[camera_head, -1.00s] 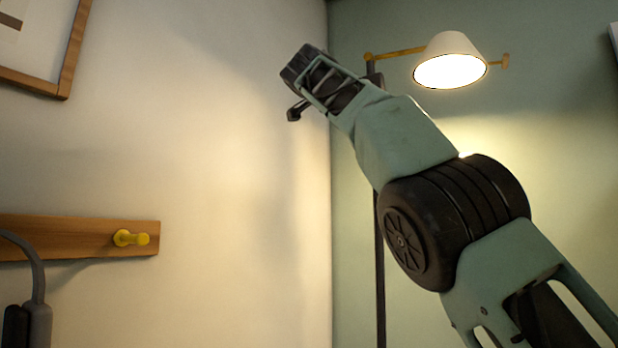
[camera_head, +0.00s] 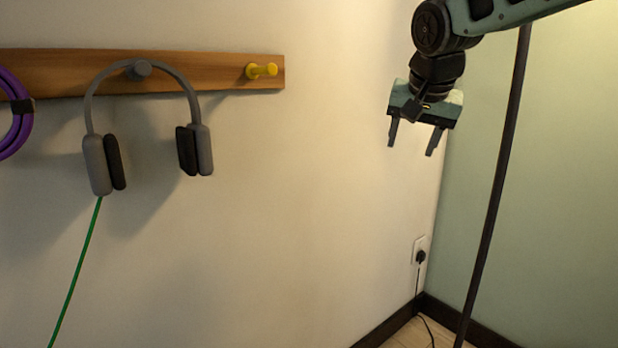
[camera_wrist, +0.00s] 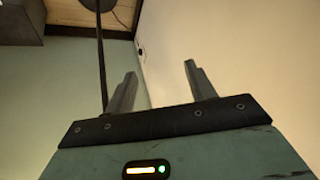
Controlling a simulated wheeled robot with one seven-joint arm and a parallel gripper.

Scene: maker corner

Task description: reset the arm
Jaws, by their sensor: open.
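My gripper (camera_head: 411,148) hangs at the upper right of the head view, its fingers pointing down. The two fingers stand apart with nothing between them. In the wrist view my gripper (camera_wrist: 158,80) also shows both fingers apart and empty. The gripper is clear of the rack and of the things hanging on it, with bare wall behind it in the head view.
A wooden rack (camera_head: 215,73) with a yellow peg (camera_head: 262,70) holds grey headphones (camera_head: 96,165) with a green cable (camera_head: 75,275). A purple coil (camera_head: 20,135) hangs at the left edge. A dark lamp pole (camera_head: 497,190) stands right of my gripper. A wall outlet (camera_head: 419,246) is below it.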

